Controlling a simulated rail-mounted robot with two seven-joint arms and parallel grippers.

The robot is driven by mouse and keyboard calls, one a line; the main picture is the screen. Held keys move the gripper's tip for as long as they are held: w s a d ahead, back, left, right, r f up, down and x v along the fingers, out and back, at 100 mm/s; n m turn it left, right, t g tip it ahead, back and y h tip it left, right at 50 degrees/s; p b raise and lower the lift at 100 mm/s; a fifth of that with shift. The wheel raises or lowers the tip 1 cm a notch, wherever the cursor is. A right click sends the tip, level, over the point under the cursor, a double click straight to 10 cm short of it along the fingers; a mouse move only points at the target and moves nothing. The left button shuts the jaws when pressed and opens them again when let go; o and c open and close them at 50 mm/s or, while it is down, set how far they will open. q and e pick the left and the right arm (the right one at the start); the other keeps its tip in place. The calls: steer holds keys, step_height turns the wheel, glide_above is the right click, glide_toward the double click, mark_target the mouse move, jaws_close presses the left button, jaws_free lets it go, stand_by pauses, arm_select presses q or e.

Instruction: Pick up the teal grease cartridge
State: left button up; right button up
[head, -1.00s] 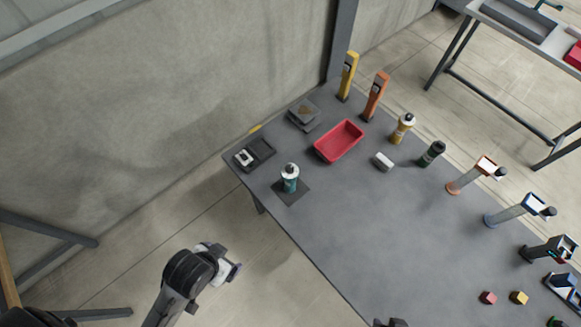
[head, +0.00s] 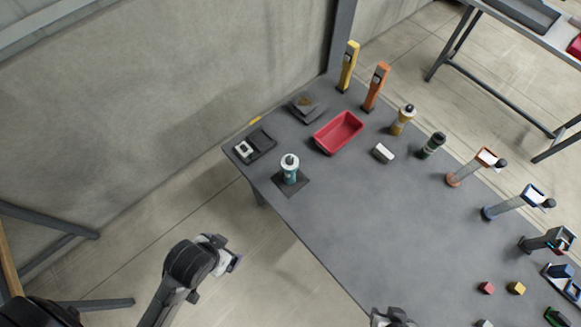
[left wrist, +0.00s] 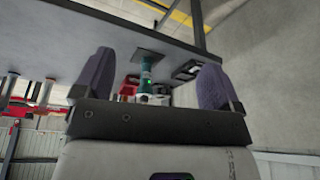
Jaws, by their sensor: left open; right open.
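The teal grease cartridge (head: 290,172) stands upright on a dark square mat (head: 305,189) near the table's left corner, with a white top and dark tip. My left gripper (head: 231,261) is off the table's near-left edge, below and left of the cartridge and apart from it. In the left wrist view, my left gripper (left wrist: 156,62) has its two fingers spread and empty, with the teal cartridge (left wrist: 146,78) beyond the gap. My right gripper (head: 393,317) shows only partly at the bottom edge, open; its fingertips are hard to make out.
A black tray (head: 262,143), a red bin (head: 339,133) and a dark scale-like device (head: 305,107) stand near the cartridge. Yellow and green bottles and several upright tools line the far edge. The middle of the grey table (head: 370,220) is clear.

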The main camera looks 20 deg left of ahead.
arm_select(q)
steer(key=c, duration=0.4)
steer(key=n+t+h+b, duration=0.7)
steer(key=n+t+b, duration=0.9)
steer(key=n, duration=1.7)
glide_toward(286, 173)
steer(key=w+r+g, duration=0.1)
steer(key=w+d+r+g+b, duration=0.1)
steer(key=w, duration=0.1)
steer(key=w+r+g+b, duration=0.1)
steer(key=w, duration=0.1)
steer(key=shift+d+n, duration=0.3)
steer(key=shift+d, duration=0.1)
steer(key=shift+b+x, duration=0.6)
steer(key=shift+x, duration=2.5)
